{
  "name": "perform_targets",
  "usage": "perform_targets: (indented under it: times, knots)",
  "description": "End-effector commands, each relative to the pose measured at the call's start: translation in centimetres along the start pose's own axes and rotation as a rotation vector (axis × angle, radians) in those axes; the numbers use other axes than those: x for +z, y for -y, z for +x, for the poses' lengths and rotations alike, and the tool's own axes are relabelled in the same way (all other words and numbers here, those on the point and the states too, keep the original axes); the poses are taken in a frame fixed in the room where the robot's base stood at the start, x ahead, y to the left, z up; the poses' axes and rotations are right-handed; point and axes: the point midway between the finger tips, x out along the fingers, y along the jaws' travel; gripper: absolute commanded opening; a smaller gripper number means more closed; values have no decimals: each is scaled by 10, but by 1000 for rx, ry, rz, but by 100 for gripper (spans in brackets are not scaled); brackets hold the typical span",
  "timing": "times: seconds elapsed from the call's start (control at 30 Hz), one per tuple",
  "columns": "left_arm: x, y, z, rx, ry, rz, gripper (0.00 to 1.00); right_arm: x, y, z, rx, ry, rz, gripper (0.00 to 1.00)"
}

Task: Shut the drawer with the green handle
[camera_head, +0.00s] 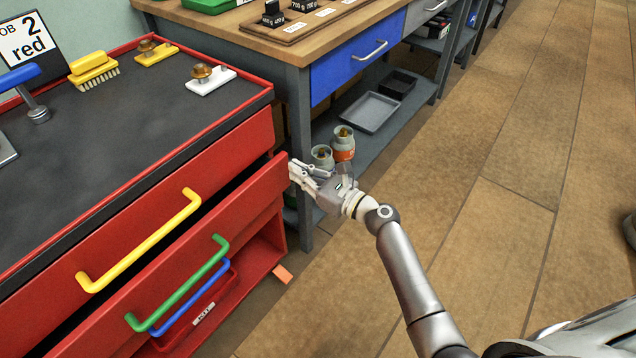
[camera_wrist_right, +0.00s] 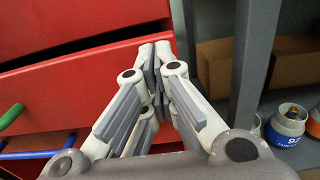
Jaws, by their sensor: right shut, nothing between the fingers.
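The drawer with the green handle (camera_head: 182,286) is in the red cabinet, under the drawer with the yellow handle (camera_head: 140,243). Its red front (camera_head: 240,203) stands out from the cabinet, with a dark gap behind its top edge, so it is partly open. My right gripper (camera_head: 296,172) is shut and empty at the right end of this front. In the right wrist view its fingertips (camera_wrist_right: 156,52) overlap the right edge of the red drawer front (camera_wrist_right: 85,88); whether they touch cannot be told. The green handle (camera_wrist_right: 10,116) shows at the left there. My left gripper is not in view.
A blue handle (camera_head: 197,298) sits lower in the cabinet, behind the green one. A workbench (camera_head: 285,47) with a blue drawer (camera_head: 350,65) stands to the right, with small canisters (camera_head: 343,143) and a grey tray (camera_head: 369,112) on its lower shelf.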

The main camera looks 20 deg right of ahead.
Motion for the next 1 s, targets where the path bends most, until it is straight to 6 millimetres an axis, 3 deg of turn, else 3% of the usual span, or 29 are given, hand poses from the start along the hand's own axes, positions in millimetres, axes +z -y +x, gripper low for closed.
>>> perform_targets:
  times: [0.2, 0.63, 0.83, 1.0]
  knots:
    - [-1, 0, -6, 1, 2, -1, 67, 0, 0, 20, -1, 0, 1, 0]
    - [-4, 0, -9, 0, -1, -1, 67, 0, 0, 25, -1, 1, 0, 0]
    - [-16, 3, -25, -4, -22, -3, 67, 0, 1, 55, -1, 3, 0, 0]
    - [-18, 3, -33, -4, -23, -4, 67, 0, 0, 68, -2, 1, -1, 0]
